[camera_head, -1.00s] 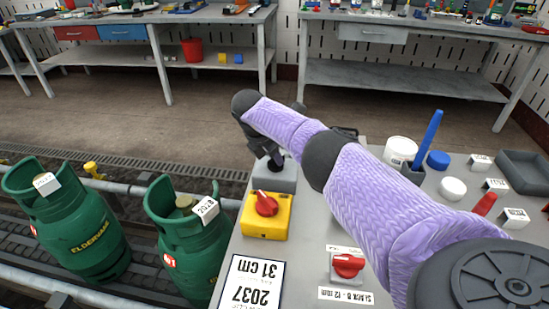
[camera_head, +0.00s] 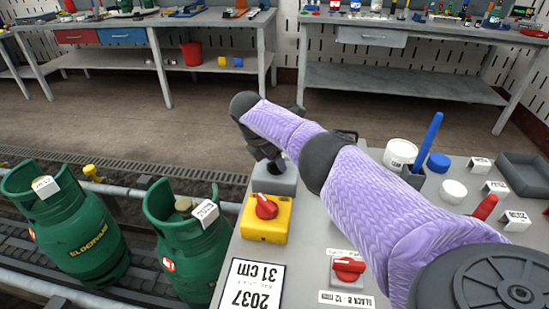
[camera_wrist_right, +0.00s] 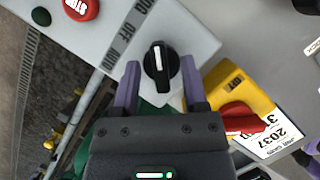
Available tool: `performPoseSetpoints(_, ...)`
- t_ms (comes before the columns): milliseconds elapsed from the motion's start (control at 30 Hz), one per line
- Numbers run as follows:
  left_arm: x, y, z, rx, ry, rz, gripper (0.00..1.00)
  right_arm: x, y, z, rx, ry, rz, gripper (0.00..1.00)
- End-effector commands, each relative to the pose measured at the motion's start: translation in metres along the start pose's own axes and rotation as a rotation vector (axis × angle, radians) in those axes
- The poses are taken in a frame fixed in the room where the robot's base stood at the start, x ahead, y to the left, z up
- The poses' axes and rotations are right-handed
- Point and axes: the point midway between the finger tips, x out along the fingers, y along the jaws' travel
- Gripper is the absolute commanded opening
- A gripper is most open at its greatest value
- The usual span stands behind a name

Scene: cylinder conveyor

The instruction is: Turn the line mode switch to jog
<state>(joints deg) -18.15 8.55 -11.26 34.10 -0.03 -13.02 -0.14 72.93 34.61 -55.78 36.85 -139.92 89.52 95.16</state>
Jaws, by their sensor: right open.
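The line mode switch is a black rotary knob (camera_wrist_right: 160,66) with a white pointer line, on a light grey control box (camera_wrist_right: 190,25). Its pointer stands nearly upright in the right wrist view. Dark lettering beside it is partly readable, with OFF in the middle. My right gripper (camera_wrist_right: 160,78) is open, its two purple fingers on either side of the knob; I cannot tell whether they touch it. In the head view the box (camera_head: 278,182) stands at the bench's far left corner, with my right gripper (camera_head: 266,150) over it, partly hidden by my arm. My left gripper is not in view.
A yellow box with a red rotary switch (camera_head: 266,206) stands close to the control box. A red stop button (camera_wrist_right: 76,8) is on the same control box. Green gas cylinders (camera_head: 190,240) stand on the conveyor to the left. Another red switch (camera_head: 348,268) is on the bench.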

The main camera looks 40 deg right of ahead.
Motion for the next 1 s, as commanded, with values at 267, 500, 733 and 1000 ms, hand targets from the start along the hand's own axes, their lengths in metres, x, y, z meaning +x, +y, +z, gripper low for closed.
performPoseSetpoints(267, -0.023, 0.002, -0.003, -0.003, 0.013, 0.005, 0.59, -0.043, 0.001, 0.003, 0.0, 0.0, 0.006, 0.56)
performPoseSetpoints(500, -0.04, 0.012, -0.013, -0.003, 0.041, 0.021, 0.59, -0.092, 0.001, 0.001, 0.0, 0.001, 0.003, 0.56)
performPoseSetpoints(733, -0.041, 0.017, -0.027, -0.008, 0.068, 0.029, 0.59, -0.1, 0.0, 0.0, 0.0, 0.0, 0.0, 0.56)
performPoseSetpoints(1000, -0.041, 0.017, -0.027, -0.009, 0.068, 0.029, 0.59, -0.099, 0.0, 0.0, 0.0, 0.0, 0.0, 0.56)
